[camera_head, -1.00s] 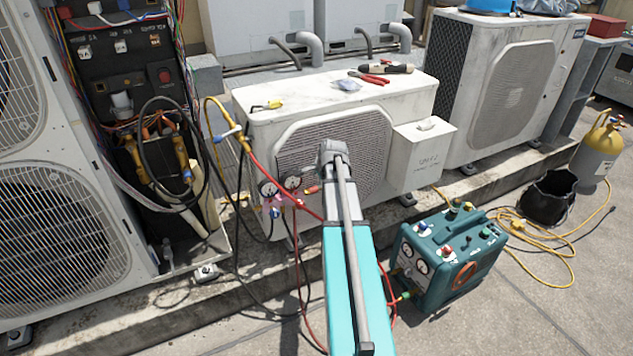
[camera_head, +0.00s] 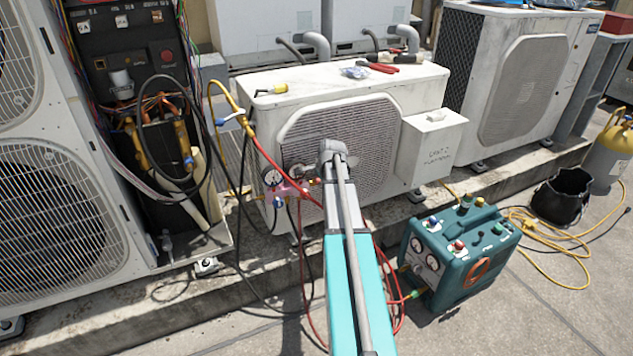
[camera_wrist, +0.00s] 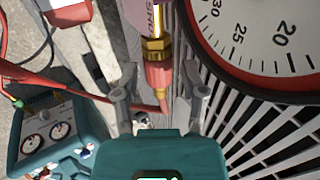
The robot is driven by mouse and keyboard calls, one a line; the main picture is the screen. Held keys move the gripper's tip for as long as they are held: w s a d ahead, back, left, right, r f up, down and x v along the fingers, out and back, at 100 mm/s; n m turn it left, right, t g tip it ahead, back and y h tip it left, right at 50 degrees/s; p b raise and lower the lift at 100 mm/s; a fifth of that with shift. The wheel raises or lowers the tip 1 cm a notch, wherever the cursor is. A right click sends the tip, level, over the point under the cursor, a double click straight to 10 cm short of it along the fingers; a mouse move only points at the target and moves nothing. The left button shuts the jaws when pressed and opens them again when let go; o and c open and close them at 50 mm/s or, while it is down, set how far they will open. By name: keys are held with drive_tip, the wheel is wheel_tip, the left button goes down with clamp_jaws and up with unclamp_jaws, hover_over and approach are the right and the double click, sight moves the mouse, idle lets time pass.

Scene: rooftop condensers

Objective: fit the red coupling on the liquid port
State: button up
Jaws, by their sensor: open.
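In the wrist view a red tapered coupling (camera_wrist: 158,76) sits below a brass fitting (camera_wrist: 156,48) on the pink manifold (camera_wrist: 146,14). My gripper (camera_wrist: 158,97) is open, with one grey finger on each side of the coupling and visible gaps between. A red hose (camera_wrist: 60,84) comes from the left towards the coupling's lower end. Brass valves (camera_head: 183,138) stand in the open unit at left; I cannot tell which is the liquid port.
A large gauge (camera_wrist: 262,35) lies close on the right in the wrist view. A teal recovery machine (camera_head: 462,255) stands on the ground. Yellow (camera_head: 238,118) and black hoses hang at left. A black bucket (camera_head: 562,197) and yellow-topped cylinder (camera_head: 610,150) stand at right.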

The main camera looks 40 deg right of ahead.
drive_tip(key=shift+w+f+b, duration=0.3)
drive_tip(key=shift+f, duration=0.2)
drive_tip(key=shift+w+d, duration=0.1)
clamp_jaws()
idle(0.3)
